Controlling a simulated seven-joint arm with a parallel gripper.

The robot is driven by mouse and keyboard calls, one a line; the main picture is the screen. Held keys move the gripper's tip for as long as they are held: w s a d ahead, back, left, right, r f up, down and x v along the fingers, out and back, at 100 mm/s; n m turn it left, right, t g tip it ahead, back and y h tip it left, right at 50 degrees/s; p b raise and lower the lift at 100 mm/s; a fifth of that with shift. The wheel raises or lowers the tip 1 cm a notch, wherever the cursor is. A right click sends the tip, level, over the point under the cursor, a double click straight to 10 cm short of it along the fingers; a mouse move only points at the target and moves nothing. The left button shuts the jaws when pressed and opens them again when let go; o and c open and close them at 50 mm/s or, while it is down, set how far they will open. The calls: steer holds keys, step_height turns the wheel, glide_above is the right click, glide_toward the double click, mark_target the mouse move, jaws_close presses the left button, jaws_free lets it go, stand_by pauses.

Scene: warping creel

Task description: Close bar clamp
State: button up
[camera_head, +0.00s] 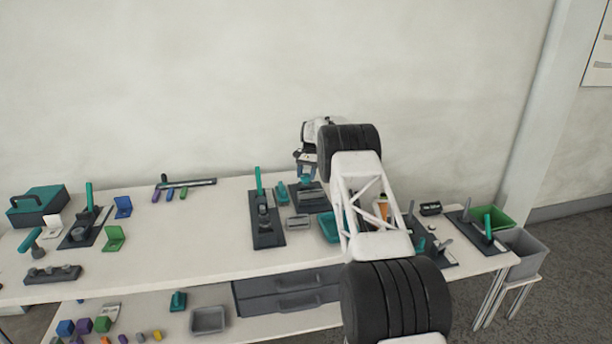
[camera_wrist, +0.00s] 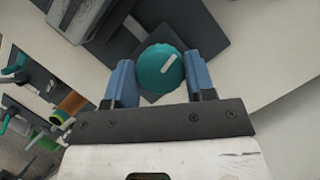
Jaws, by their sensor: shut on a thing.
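In the wrist view a round teal knob (camera_wrist: 160,68) with a white mark sits between the blue fingers of my gripper (camera_wrist: 160,84), which is shut on it. A dark grey plate (camera_wrist: 205,30) lies beyond the knob. In the head view my gripper (camera_head: 306,171) is over the dark plate (camera_head: 318,206) at the back middle of the bench, and the knob is not clearly seen there. I cannot tell for certain which parts make up the bar clamp.
A dark fixture with an upright teal handle (camera_head: 263,215) stands just left of my gripper. A teal tray (camera_head: 329,228) is at its right, partly behind my arm. More fixtures (camera_head: 478,228) stand at the right end. The bench's middle left (camera_head: 190,230) is clear.

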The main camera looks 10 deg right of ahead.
steer(key=shift+m, duration=0.6)
steer(key=o, duration=0.9)
steer(key=v, duration=0.7)
steer(key=shift+d+r, duration=0.3)
steer(key=shift+r, duration=0.1)
steer(key=shift+s+t, duration=0.1)
steer(key=shift+t, duration=0.2)
